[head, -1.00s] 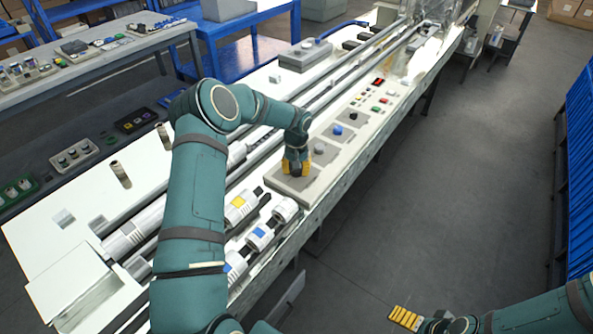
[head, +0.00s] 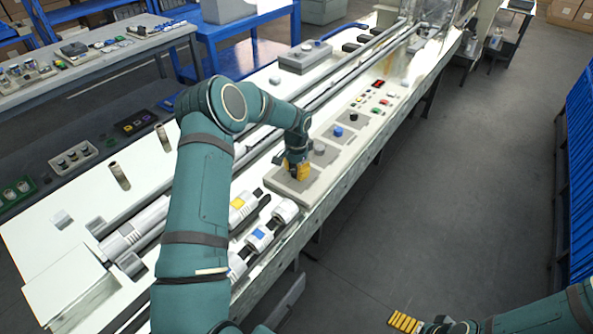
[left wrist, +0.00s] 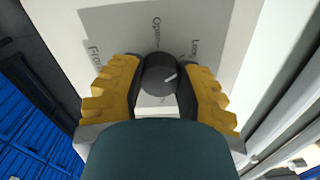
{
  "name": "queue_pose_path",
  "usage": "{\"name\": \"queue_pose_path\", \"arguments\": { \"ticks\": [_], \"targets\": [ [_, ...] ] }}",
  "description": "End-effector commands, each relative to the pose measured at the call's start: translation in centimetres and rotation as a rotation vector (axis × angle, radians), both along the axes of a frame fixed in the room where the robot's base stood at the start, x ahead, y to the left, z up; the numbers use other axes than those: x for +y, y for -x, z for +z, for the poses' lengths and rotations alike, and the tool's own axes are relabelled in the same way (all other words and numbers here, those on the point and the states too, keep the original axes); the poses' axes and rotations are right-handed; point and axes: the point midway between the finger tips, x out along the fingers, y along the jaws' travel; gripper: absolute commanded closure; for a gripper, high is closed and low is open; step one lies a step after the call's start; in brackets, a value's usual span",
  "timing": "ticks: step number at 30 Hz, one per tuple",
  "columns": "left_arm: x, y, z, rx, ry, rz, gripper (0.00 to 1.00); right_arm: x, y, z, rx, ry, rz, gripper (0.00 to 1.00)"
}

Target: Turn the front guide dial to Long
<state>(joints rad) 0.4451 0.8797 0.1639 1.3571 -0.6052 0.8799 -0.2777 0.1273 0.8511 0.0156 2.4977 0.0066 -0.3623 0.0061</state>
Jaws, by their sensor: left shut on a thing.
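The front guide dial (left wrist: 158,75) is a dark round knob on a pale plate, with the printed words "Front", "Open" and "Long" around it. Its light pointer mark is aimed up and right, toward the "Long" side; I cannot tell if it lines up exactly. My left gripper (left wrist: 159,86), with yellow fingers, is shut on the dial, one finger on each side. In the head view my left gripper (head: 297,172) points down at the nearest dial plate (head: 283,184) and hides the dial. My right gripper (head: 405,322) is at the bottom right, away from the machine.
More dials stand farther along the panel: a grey knob (head: 319,146), a blue knob (head: 338,131) and a black knob (head: 353,116). Beyond them are coloured buttons (head: 381,101). White rollers with coloured labels (head: 262,233) lie nearer. The floor at right is clear.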

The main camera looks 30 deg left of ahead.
Motion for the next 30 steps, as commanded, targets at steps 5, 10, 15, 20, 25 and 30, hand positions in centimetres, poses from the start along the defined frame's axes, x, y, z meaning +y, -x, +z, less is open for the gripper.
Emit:
{"name": "queue_pose_path", "arguments": {
  "ticks": [5, 10, 15, 20, 25, 30],
  "targets": [
    [-0.02, 0.07, -0.11, 0.002, 0.000, -0.023, 1.00, 0.00, 0.02, -0.03, 0.000, 0.000, 0.000, 0.00],
    [-0.02, 0.08, -0.11, 0.003, 0.000, -0.026, 1.00, 0.00, 0.01, -0.03, 0.000, 0.000, 0.000, 0.00],
    [-0.02, 0.09, -0.12, 0.003, 0.000, -0.025, 1.00, 0.00, 0.01, -0.03, 0.000, 0.000, 0.000, 0.00],
    [-0.02, 0.08, -0.11, 0.003, 0.000, -0.025, 0.30, 0.00, 0.00, -0.03, 0.000, 0.000, 0.000, 0.00],
    [-0.02, 0.05, -0.07, 0.002, 0.000, -0.025, 0.30, 0.00, 0.00, -0.02, 0.000, 0.000, 0.000, 0.00],
    [0.00, 0.01, 0.24, 0.001, 0.000, -0.025, 0.30, 0.00, -0.01, -0.02, 0.000, 0.000, 0.000, 0.00]
  ]
}}
